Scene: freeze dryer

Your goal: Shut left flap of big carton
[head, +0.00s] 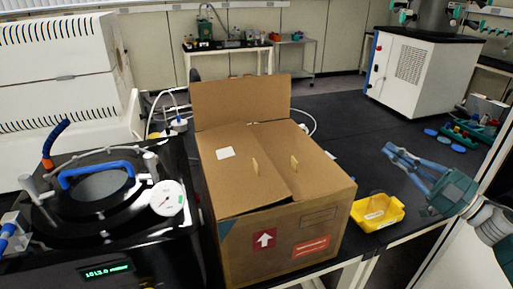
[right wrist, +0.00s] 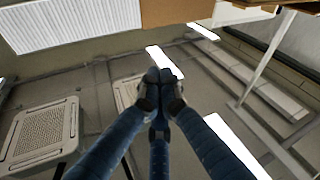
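The big brown carton (head: 275,245) stands on the black bench in the head view. Its left flap (head: 222,180), with a white label, lies folded inward over the top. The right flap (head: 310,165) also lies inward, meeting it along a slanting seam. Each has a small upright tan tab. The back flap (head: 240,100) stands up. A narrow dark gap shows at the front edge. My right gripper (head: 390,152) is to the right of the carton, apart from it. In the right wrist view its fingertips (right wrist: 160,80) meet with nothing between them. My left gripper is not in view.
A yellow tray (head: 378,212) sits right of the carton. The freeze dryer with a round lid (head: 100,190) and gauge (head: 167,198) stands close on the left. The black bench (head: 345,125) is mostly clear behind the yellow tray.

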